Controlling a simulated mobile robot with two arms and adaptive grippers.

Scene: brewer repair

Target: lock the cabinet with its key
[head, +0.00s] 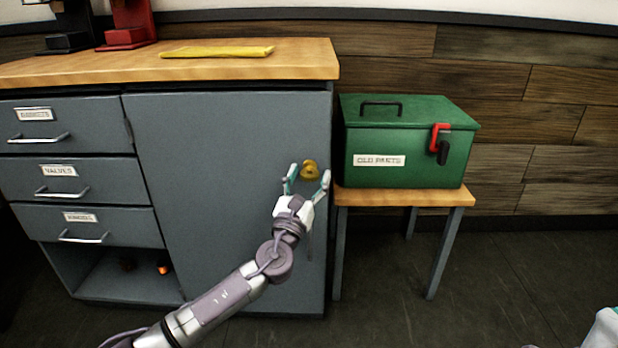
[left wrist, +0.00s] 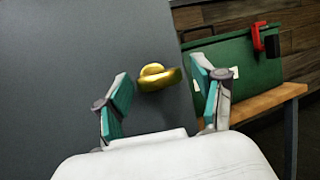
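The grey cabinet door (head: 215,180) is closed flat under the wooden worktop. A brass piece (head: 310,168), which looks like the lock with its key bow, sits near the door's right edge. The fingers do not appear to touch the brass piece. A bit of my right arm or gripper (head: 603,328) shows at the lower right corner; its fingers are not visible.
A green "OLD PARTS" box (head: 400,145) with a red latch stands on a small wooden table (head: 400,197) right of the cabinet. Labelled drawers (head: 75,180) are at the left. A yellow cloth (head: 217,51) lies on the worktop (head: 290,65). Floor at right is clear.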

